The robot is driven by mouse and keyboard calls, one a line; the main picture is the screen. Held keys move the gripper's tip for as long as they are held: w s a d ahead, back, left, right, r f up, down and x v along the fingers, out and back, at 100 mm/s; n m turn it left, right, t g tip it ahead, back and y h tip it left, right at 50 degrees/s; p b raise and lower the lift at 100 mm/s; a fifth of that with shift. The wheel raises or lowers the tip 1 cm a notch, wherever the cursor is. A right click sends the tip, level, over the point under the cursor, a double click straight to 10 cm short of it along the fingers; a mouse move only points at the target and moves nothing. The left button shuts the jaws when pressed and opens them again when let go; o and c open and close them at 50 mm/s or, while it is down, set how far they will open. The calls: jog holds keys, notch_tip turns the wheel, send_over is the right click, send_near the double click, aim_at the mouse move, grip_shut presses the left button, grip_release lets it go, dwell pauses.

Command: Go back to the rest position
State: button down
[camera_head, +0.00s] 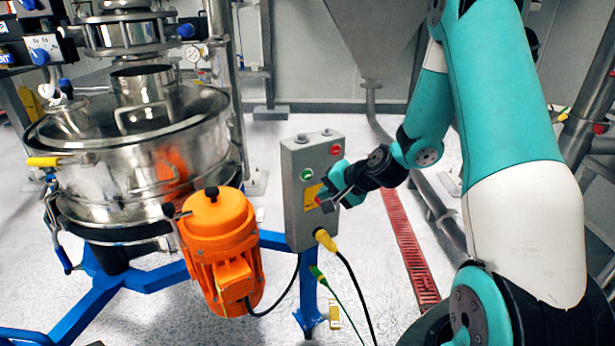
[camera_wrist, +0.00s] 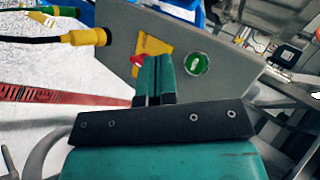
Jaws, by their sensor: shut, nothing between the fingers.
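My gripper (camera_head: 333,187) is in front of the grey control box (camera_head: 298,205), near its right side and below the red button (camera_head: 336,150). The box also carries a green button (camera_head: 306,174) and a yellow label. In the wrist view, my gripper's teal fingers (camera_wrist: 154,78) are together with nothing between them. The green button (camera_wrist: 196,63) shows just right of the fingertips, and a red part (camera_wrist: 136,59) shows just left of them. I cannot tell whether the fingertips touch the box.
A steel sifter (camera_head: 140,165) stands at the left with an orange motor (camera_head: 218,245) beside the box. A yellow connector (camera_head: 325,240) and cables hang below the box. A blue frame (camera_head: 145,278) crosses the floor. A red floor grate (camera_head: 408,250) lies to the right.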

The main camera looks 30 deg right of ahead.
jog(key=shift+a, duration=0.1)
jog(key=s+a+r+n+g+y, duration=0.1)
jog(key=s+a+r+n+g, duration=0.2)
jog(key=s+a+r+n, duration=0.45)
jog(key=s+a+r+n+g+y, duration=0.2)
jog(key=a+r+n, duration=0.15)
jog(key=a, duration=0.75)
jog(key=s+a+r+n+g+h, duration=0.1)
jog(key=s+a+r+n+g, duration=0.1)
jog(key=s, duration=0.6)
jog(key=s+a+r+n+g+h, duration=0.1)
jog(key=s+a+r+n+g, duration=0.1)
jog(key=s+n, duration=0.3)
jog(key=s+a+r, duration=0.1)
jog(key=s, duration=0.2)
jog(key=shift+s+r+n, duration=0.15)
jog(key=shift+s+n, duration=0.15)
